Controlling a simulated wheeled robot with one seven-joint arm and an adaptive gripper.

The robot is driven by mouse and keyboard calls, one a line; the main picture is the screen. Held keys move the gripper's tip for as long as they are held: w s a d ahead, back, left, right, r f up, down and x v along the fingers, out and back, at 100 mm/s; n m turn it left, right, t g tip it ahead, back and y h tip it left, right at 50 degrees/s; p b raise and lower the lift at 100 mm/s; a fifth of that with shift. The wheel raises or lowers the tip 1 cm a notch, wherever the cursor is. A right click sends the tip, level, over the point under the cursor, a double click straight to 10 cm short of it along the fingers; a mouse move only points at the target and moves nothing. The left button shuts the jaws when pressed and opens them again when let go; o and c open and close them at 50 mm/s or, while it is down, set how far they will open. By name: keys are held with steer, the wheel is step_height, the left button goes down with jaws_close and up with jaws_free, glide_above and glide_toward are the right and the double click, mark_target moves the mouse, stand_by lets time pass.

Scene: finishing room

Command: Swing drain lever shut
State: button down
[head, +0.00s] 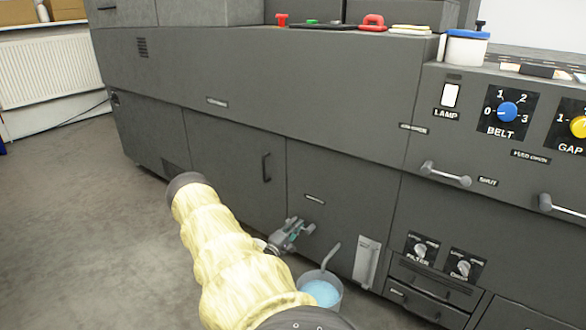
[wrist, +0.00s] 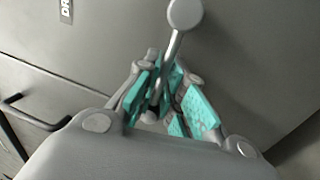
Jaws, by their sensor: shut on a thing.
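The drain lever (wrist: 175,44) is a thin grey rod with a round knob at its end, seen in the wrist view. It runs from the knob at the top down between my fingers. My gripper (wrist: 166,88) has teal pads and is shut on the rod below the knob. The lever's lower end and pivot are hidden by the fingers. In the head view my gripper (head: 291,236) is at the lower front panel of the dark grey machine (head: 340,190), below a small label. The lever is too small to make out clearly there.
A bucket (head: 338,300) of blue liquid stands on the floor just right of my gripper, with a grey rod slanting up from it. A door handle (head: 266,167) is up and left. Drawers and knobs (head: 420,250) lie right. The floor at left is clear.

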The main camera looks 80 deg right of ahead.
steer(key=shift+w+d+r, duration=0.1)
steer(key=shift+w+d, duration=0.15)
steer(key=shift+w, duration=0.45)
steer(key=c, duration=1.6)
jaws_free()
steer(key=shift+o, duration=0.5)
steer(key=shift+w+a, duration=0.1)
steer(key=shift+w, duration=0.1)
steer(key=shift+s+f, duration=0.2)
steer(key=shift+s, duration=0.25)
steer(key=v, duration=1.2)
steer(key=shift+w+f, duration=0.1)
steer(key=shift+w, duration=0.05)
